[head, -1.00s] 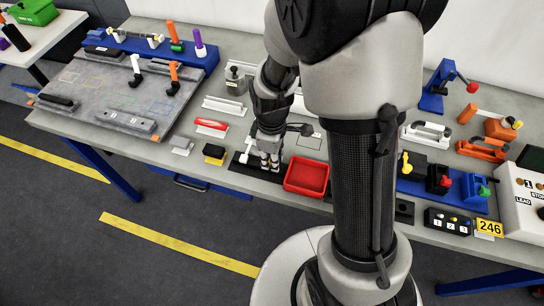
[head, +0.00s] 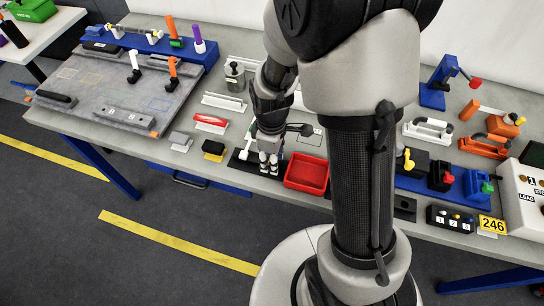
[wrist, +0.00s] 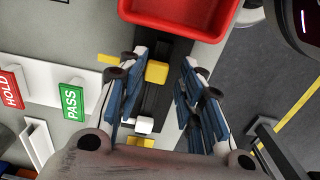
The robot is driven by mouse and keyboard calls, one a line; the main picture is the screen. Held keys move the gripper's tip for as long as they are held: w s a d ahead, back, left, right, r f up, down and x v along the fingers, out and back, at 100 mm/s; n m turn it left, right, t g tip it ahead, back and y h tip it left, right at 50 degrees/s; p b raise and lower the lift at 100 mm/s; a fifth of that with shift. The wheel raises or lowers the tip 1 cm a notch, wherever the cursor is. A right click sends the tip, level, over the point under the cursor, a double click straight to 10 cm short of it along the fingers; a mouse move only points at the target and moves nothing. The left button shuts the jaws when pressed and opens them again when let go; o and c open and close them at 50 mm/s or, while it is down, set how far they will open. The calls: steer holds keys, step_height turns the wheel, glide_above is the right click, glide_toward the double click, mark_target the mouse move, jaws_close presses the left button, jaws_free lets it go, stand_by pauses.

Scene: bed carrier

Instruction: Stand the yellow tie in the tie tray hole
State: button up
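In the wrist view my gripper (wrist: 166,74) points down over the black tie tray (wrist: 153,100), its two blue-padded fingers apart. A yellow block-shaped piece (wrist: 157,72), apparently the yellow tie, shows between the fingertips, nearer the left finger; I cannot tell whether they touch. A yellow bar end (wrist: 110,59) sticks out left of that finger; whether it joins the block is hidden. A white block (wrist: 143,125) and another yellow piece (wrist: 140,142) show nearer the palm. In the head view my gripper (head: 269,168) is low at the tray (head: 236,163), left of the red bin. The hole cannot be made out.
The red bin (head: 306,174) stands close to the gripper's right and also shows in the wrist view (wrist: 180,15). Green PASS (wrist: 73,99) and red HOLD (wrist: 10,90) blocks stand to the left. A yellow-and-black block (head: 213,150) sits left of the tray.

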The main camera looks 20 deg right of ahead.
stand_by(0.4)
steer(key=shift+w+r, duration=0.1)
steer(key=shift+r, duration=5.95)
steer(key=s+r+m+t, duration=0.1)
steer(key=s+r+m, duration=0.2)
steer(key=s+r, duration=0.1)
steer(key=s+r+m+t, duration=0.2)
steer(key=s+r+m, duration=0.2)
steer(key=s, duration=0.2)
steer(key=s+r+m+t, duration=0.1)
steer(key=s+r+m, duration=0.3)
steer(key=s, duration=0.1)
steer(key=shift+s+d+t, duration=0.1)
steer(key=shift+t, duration=0.2)
